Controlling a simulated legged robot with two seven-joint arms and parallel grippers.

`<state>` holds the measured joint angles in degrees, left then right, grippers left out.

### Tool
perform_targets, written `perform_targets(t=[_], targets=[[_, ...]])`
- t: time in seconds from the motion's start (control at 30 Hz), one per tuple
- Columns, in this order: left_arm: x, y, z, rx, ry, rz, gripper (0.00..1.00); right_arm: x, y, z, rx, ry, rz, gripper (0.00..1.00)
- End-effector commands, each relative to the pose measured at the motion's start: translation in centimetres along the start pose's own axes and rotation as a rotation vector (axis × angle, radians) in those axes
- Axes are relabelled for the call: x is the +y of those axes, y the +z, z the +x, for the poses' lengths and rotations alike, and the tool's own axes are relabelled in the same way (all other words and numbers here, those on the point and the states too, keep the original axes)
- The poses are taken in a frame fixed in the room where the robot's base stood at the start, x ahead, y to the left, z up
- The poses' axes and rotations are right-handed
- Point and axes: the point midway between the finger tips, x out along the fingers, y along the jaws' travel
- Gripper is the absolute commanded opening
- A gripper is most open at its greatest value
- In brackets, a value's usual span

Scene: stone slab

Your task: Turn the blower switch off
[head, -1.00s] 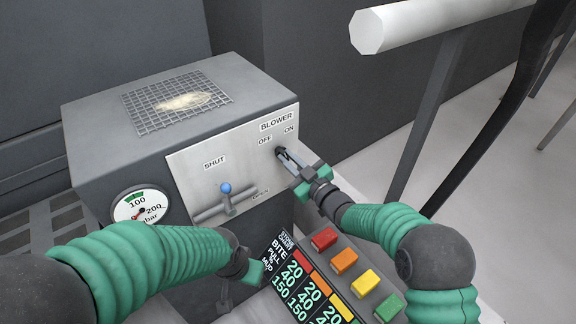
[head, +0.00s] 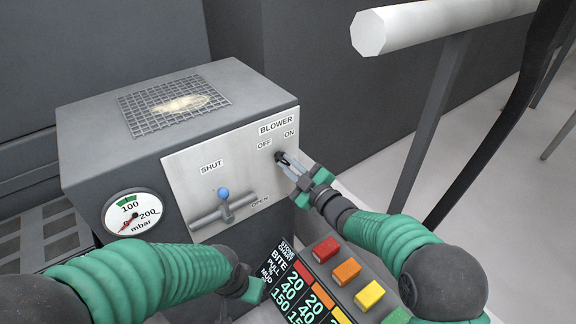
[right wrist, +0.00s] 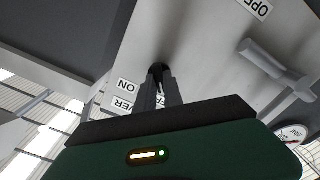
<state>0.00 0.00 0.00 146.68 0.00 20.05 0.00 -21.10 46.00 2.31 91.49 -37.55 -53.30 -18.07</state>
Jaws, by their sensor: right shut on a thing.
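The blower switch (head: 280,154) is a small black knob on the light panel, below the BLOWER, OFF and ON labels. My right gripper (head: 284,159) is at the switch with its fingers shut on it. The right wrist view also shows the dark switch (right wrist: 157,69) between my fingertips; which label it points to is hidden by the fingers. My left gripper (head: 252,290) is low in front of the grey box, beside the chart board, away from the switch. Whether it is open or shut does not show clearly.
The grey box (head: 90,160) carries a mesh grille on top. A blue-knobbed valve lever (head: 224,194) and a pressure gauge (head: 132,212) are left of the switch. A chart board with coloured blocks (head: 347,271) lies below. A white rail (head: 430,22) is at the upper right.

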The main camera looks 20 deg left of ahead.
Motion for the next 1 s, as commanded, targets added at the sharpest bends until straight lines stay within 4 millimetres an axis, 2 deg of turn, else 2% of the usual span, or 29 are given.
perform_targets(t=[0.17,0.2,0.33,0.67,0.77,0.83,1.0], targets=[[0.0,0.0,0.0,0.000,0.000,0.000,0.36,-0.3,0.2,-0.1,-0.004,-0.007,-0.001,0.00],[0.0,0.0,0.0,0.000,0.000,0.000,0.36,-0.3,0.2,-0.1,-0.003,-0.007,-0.001,0.17],[0.0,0.0,0.0,0.000,0.000,0.000,0.36,-0.3,0.1,0.0,-0.003,-0.005,0.000,0.34],[0.0,0.0,0.0,0.000,0.000,0.000,0.36,-0.2,0.1,-0.1,-0.002,-0.004,0.000,0.34],[0.0,-0.1,-0.2,0.000,0.000,0.000,0.36,-0.1,0.1,-1.3,-0.003,-0.004,0.000,0.34],[0.0,-0.1,-0.3,0.000,0.000,0.000,0.36,-0.1,0.0,-2.9,-0.004,-0.003,0.002,0.34],[0.0,-0.2,-0.8,0.000,0.000,0.000,0.36,0.0,0.1,-7.9,-0.006,-0.003,0.003,0.34]])
